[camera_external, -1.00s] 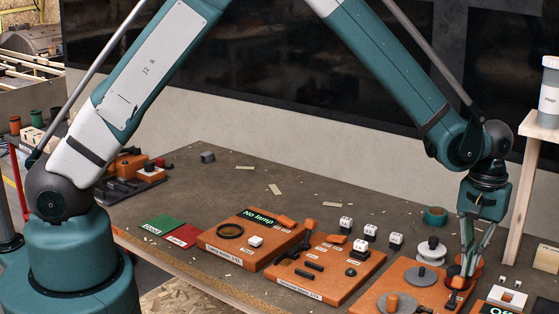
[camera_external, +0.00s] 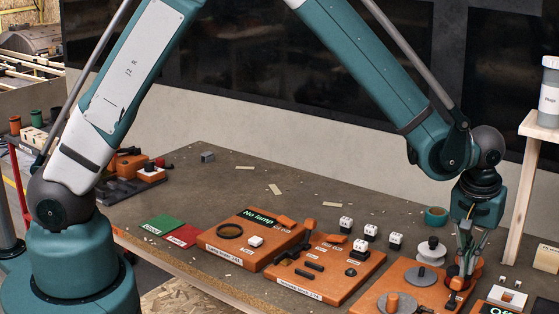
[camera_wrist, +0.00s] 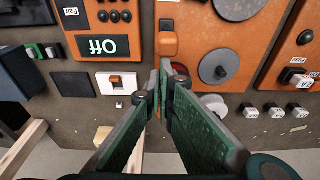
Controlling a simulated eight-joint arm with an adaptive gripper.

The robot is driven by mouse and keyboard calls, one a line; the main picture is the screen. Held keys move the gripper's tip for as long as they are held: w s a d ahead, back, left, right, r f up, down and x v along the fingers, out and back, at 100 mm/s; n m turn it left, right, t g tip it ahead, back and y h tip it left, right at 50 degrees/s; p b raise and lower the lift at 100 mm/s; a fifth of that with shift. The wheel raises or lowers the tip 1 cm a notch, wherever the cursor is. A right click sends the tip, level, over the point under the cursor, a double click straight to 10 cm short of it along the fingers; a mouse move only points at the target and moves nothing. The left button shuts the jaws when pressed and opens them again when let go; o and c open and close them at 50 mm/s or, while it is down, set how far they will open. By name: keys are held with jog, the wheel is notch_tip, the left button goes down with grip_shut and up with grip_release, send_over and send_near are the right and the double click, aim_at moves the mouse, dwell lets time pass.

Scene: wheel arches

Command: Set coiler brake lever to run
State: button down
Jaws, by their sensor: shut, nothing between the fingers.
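The coiler board (camera_external: 388,281) is an orange panel with grey discs at the front right of the bench. It also shows in the wrist view (camera_wrist: 222,30). A grey disc (camera_wrist: 219,68) lies right of my fingertips there. My gripper (camera_external: 461,284) is low over the board's right part. In the wrist view, my gripper (camera_wrist: 163,68) has its fingers together with nothing held. A small orange lever-like piece (camera_wrist: 168,42) stands just beyond the fingertips, beside a dark slot. I cannot tell whether the fingers touch it. A red part behind the fingertips is mostly hidden.
An "Off" display (camera_wrist: 103,46) and a white switch with a red-brown rocker (camera_wrist: 117,83) lie left of the fingers. Another orange board (camera_external: 325,268) is to the left.

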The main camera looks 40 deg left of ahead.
aim_at(462, 279)
jog(key=s+t+b, duration=0.2)
jog(key=s+r+t+b, duration=0.1)
jog(key=s+t, duration=0.1)
jog(key=t, duration=0.1)
jog(key=shift+s+r+b, duration=0.1)
jog(key=shift+b, duration=0.25)
jog(key=shift+r, duration=0.25)
jog(key=shift+r+p, duration=0.35)
jog(key=shift+r, duration=0.25)
jog(key=shift+w+r, duration=0.25)
jog(key=shift+w, duration=0.35)
jog(key=w+r+v, duration=0.1)
jog(key=v, duration=0.8)
jog(key=shift+p, duration=0.3)
